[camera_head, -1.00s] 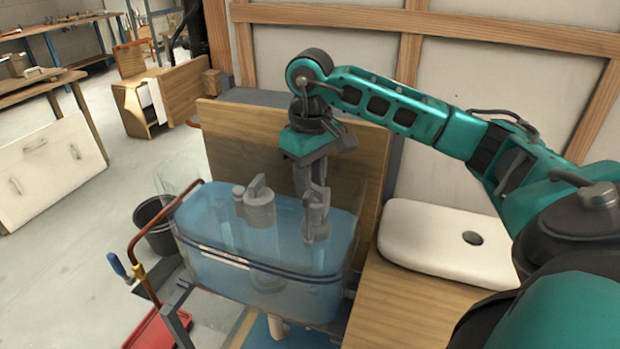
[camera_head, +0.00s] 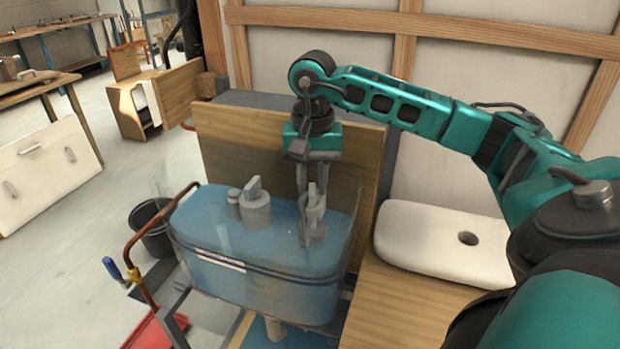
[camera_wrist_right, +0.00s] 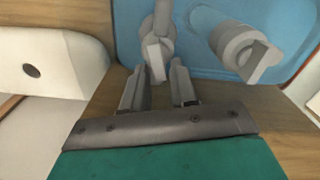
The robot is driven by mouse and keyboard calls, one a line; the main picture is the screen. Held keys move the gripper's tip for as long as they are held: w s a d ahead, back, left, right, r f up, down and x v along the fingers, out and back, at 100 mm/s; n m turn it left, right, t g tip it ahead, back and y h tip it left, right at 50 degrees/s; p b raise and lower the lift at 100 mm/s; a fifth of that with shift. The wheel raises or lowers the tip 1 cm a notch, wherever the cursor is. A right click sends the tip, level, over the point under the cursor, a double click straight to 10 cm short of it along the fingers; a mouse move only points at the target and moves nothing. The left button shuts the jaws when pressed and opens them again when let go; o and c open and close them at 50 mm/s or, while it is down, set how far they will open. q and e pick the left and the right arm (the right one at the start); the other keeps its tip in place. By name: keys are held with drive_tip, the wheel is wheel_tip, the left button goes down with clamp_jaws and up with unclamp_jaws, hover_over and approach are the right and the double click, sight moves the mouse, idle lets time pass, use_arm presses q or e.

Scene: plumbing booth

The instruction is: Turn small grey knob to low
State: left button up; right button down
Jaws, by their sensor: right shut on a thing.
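The small grey knob (camera_head: 314,212) stands on a grey fitting at the right end of the blue water inside a clear tank (camera_head: 265,288). My right gripper (camera_head: 311,190) reaches down onto it from above. In the right wrist view, the small grey knob (camera_wrist_right: 157,52) has its flat handle between the two fingertips of my right gripper (camera_wrist_right: 158,72), which is shut on it. The fingers partly hide the knob in the head view. The knob's setting marks cannot be read. My left gripper is not in view.
A larger grey knob (camera_head: 256,207) with a small cylinder beside it stands left of the gripper. A wooden panel (camera_head: 290,150) rises behind the tank. A white lid (camera_head: 440,245) with a hole lies on the wooden bench to the right.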

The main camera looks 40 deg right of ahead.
drive_tip(key=m, duration=0.3)
drive_tip(key=shift+s+d+m, duration=0.2)
drive_tip(key=shift+m, duration=0.2)
drive_tip(key=m, duration=0.3)
drive_tip(key=shift+s+d+m, duration=0.1)
drive_tip(key=shift+s+m, duration=0.15)
drive_tip(key=shift+m, duration=0.05)
drive_tip(key=m, duration=0.6)
drive_tip(key=shift+s+p, duration=0.35)
drive_tip(key=shift+s, duration=0.05)
drive_tip(key=m, duration=0.4)
drive_tip(key=shift+s+a, duration=0.2)
drive_tip(key=shift+a, duration=0.05)
drive_tip(key=m, duration=0.3)
drive_tip(key=shift+s+a+m, duration=0.15)
drive_tip(key=shift+a+m, duration=0.05)
drive_tip(key=shift+m, duration=0.1)
drive_tip(key=m, duration=0.5)
drive_tip(key=shift+s+a+m+p, duration=0.1)
drive_tip(key=shift+a+m+p, duration=0.2)
drive_tip(key=shift+p, duration=0.1)
drive_tip(key=shift+m, duration=0.3)
drive_tip(key=c, duration=1.1)
unclamp_jaws()
drive_tip(key=shift+c, duration=0.2)
